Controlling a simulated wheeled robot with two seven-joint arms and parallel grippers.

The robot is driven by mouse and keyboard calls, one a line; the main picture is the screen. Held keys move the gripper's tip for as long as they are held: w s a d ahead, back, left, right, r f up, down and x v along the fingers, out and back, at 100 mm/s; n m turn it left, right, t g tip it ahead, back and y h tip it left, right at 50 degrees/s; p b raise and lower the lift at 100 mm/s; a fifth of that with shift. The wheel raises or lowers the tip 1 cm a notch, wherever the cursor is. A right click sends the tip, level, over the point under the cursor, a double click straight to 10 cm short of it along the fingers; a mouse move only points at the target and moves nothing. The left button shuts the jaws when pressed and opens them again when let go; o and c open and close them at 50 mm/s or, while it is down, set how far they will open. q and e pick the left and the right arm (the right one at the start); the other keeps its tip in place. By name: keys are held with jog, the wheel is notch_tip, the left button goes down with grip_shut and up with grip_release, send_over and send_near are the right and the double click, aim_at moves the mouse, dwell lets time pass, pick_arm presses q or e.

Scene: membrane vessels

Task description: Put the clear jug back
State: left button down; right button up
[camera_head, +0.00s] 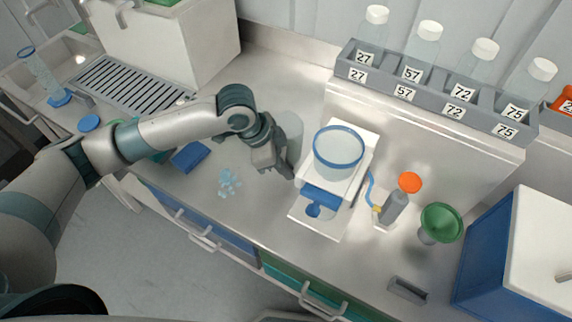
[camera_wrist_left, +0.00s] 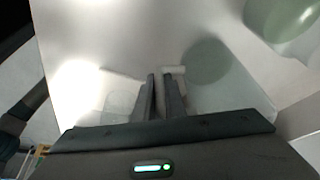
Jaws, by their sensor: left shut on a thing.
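The clear jug (camera_head: 294,132) is a faint, see-through cylinder in the head view, upright beside the white stand and partly hidden by my left gripper (camera_head: 284,171). That gripper is shut on the jug at its near side; the held part is hard to make out. In the left wrist view, the fingers (camera_wrist_left: 160,96) are close together against pale, see-through surfaces. I cannot tell whether the jug's base touches the counter. My right gripper is not in view.
A blue-rimmed clear vessel (camera_head: 338,158) sits on a white device (camera_head: 322,222) just right of the jug. A grey rack (camera_head: 432,96) holds several numbered bottles behind. An orange-capped bottle (camera_head: 396,207) and green funnel (camera_head: 441,222) stand right. A blue block (camera_head: 189,157) lies left.

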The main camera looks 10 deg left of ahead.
pick_arm(q)
jog(key=shift+f, duration=0.1)
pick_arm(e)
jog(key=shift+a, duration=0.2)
pick_arm(q)
jog(key=c, duration=1.8)
grip_release()
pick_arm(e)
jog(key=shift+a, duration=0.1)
